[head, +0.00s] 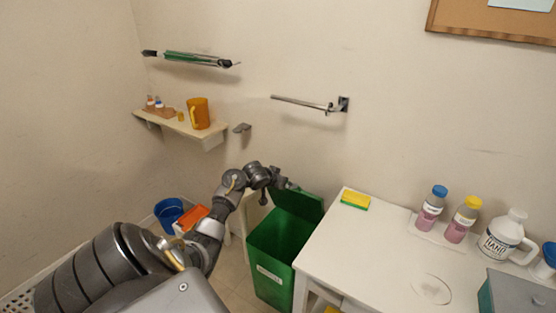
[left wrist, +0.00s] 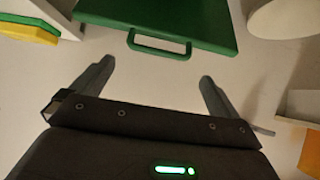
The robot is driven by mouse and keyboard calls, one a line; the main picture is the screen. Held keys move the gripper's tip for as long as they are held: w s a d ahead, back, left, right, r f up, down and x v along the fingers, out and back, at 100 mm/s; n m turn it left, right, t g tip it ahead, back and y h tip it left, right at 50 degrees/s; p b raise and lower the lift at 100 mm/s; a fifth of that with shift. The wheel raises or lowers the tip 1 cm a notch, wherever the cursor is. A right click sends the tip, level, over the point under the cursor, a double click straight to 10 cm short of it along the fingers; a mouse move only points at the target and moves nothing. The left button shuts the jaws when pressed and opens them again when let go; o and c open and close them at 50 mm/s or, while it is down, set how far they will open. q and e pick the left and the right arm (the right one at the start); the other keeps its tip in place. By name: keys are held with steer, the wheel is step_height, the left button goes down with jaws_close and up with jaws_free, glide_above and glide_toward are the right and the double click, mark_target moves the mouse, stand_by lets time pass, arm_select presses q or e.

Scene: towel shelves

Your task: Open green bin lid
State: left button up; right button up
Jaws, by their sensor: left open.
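The green bin (head: 275,262) stands on the floor to the left of the white table, with a pale label on its front. Its dark green lid (head: 308,205) appears raised and tilted up at the back of the bin, with the opening showing below it. In the left wrist view, a green panel with a loop handle (left wrist: 160,46) shows at the top. My left gripper (head: 291,186) is by the lid's upper edge. In the left wrist view its fingers (left wrist: 155,85) are spread and empty, apart from the handle. My right gripper is out of view.
The white table (head: 345,245) holds a yellow-green sponge (head: 355,199), bottles (head: 431,207) and a white jug (head: 502,234). A blue bucket (head: 168,211) and orange box (head: 195,216) are on the floor at left. A wall shelf (head: 182,128) and towel bar (head: 303,103) are above.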

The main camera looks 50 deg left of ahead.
arm_select(q)
steer(key=shift+v, duration=1.2)
